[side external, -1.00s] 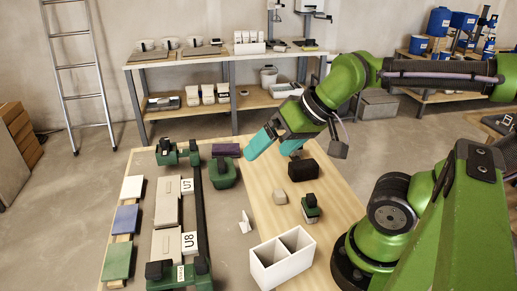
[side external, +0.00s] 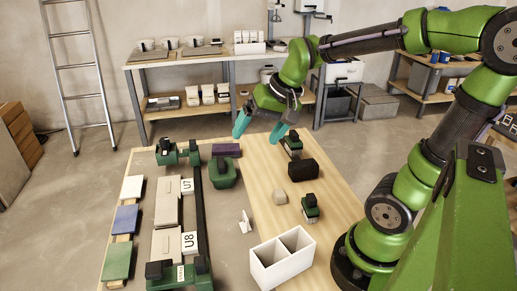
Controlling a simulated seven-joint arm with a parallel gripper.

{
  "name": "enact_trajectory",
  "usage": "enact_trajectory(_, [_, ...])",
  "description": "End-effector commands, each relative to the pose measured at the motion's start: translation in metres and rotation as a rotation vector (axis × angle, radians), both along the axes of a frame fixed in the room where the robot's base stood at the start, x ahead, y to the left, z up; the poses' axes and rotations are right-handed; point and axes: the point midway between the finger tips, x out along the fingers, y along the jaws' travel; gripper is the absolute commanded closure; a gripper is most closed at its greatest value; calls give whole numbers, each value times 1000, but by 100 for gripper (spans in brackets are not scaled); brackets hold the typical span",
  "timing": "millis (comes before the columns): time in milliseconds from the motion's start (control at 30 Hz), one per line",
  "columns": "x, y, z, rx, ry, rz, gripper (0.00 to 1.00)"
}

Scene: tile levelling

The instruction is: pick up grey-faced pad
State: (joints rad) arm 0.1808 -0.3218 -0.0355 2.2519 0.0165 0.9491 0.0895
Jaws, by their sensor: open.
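Two small green pads with black grips stand on the right of the wooden table. One pad (side external: 291,146) is near the far edge, and the other pad (side external: 310,209) is nearer. A pale layer shows low on each; I cannot tell which one is grey-faced. My gripper (side external: 258,131) is open and empty, its teal fingers spread apart above the table's far edge. The right finger appears just left of the far pad in the picture; the gap in depth is unclear.
A black block (side external: 303,171) stands close in front of the far pad, with a beige cube (side external: 280,197) nearby. A white two-slot box (side external: 280,258) is at the front. The tile frame (side external: 202,215), green clamp (side external: 223,173) and purple block (side external: 227,150) occupy the left.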

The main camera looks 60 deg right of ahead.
Motion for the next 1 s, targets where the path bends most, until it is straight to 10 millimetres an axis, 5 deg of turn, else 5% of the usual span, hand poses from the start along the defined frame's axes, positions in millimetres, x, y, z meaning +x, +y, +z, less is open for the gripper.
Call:
enact_trajectory(300, [99,-108,-35,286,214,-643,11])
enact_trajectory(600, [162,-203,-83,579,356,-1323,11])
enact_trajectory(800, [183,-209,-62,724,372,-1574,11])
enact_trajectory(1000, [185,-203,-74,756,402,-1650,11])
